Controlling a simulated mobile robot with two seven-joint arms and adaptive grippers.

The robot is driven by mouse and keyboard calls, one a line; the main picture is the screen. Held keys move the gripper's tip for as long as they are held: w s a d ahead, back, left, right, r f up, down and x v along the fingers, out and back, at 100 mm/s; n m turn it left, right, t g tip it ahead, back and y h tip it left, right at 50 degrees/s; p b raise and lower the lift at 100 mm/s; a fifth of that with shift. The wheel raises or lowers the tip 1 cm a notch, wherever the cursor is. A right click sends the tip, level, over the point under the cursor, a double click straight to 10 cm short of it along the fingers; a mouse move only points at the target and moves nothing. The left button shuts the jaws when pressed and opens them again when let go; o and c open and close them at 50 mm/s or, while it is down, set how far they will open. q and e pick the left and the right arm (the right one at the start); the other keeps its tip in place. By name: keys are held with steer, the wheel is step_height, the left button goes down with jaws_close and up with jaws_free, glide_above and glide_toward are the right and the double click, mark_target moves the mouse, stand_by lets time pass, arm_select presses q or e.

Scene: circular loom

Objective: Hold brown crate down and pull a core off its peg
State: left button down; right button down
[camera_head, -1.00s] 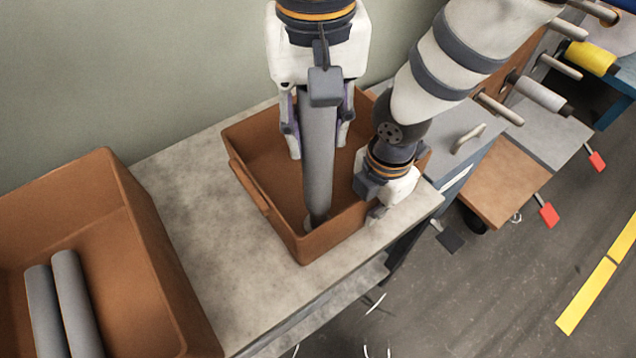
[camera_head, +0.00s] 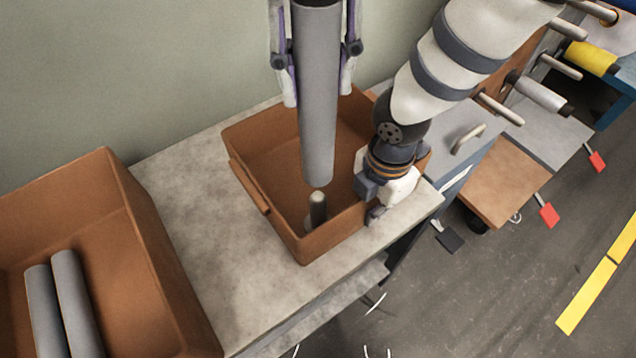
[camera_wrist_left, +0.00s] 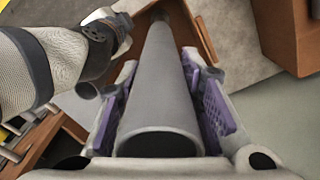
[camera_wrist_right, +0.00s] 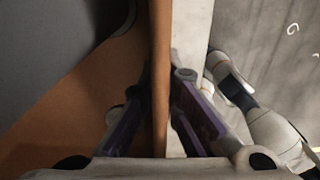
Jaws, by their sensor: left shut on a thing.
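A grey core (camera_head: 317,130) hangs upright in the head view, between the fingers of my left gripper (camera_head: 318,92), which is shut on it. The core also fills the middle of the left wrist view (camera_wrist_left: 165,85). Its lower end is just above a short peg (camera_head: 317,210), whose rounded pale top shows clear of it. The peg stands inside the brown crate (camera_head: 262,205), near its front corner. My right gripper (camera_head: 376,208) is at the crate's right wall. In the right wrist view its fingers (camera_wrist_right: 160,95) close in on both sides of that wall (camera_wrist_right: 160,60).
A larger brown bin (camera_head: 150,260) at the left holds two grey cores (camera_head: 75,300). Bare grey tabletop (camera_head: 195,190) lies between bin and crate. At the right are a rack with pegs (camera_head: 500,108), a white roll (camera_head: 542,93) and a yellow roll (camera_head: 592,58).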

arm_select(q)
step_height(320, 180, up, 5)
steer(key=shift+r, duration=0.1)
stand_by(0.3)
stand_by(0.4)
arm_select(e)
steer(key=c, duration=1.7)
jaws_free()
step_height(320, 180, up, 12)
steer(key=shift+r, duration=0.1)
